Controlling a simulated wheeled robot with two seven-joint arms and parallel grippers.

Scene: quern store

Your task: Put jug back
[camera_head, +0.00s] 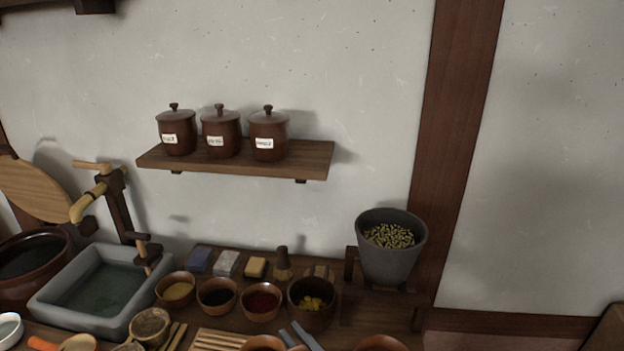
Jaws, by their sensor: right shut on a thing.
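My left gripper is not in view.
Several small bowls, including a red-filled one (261,301), crowd the counter behind the gripper. A stone basin (52,307) with a tap stands left. A grey hopper (388,262) of grain stands right. Lidded jars (268,135) fill much of a wall shelf (320,158).

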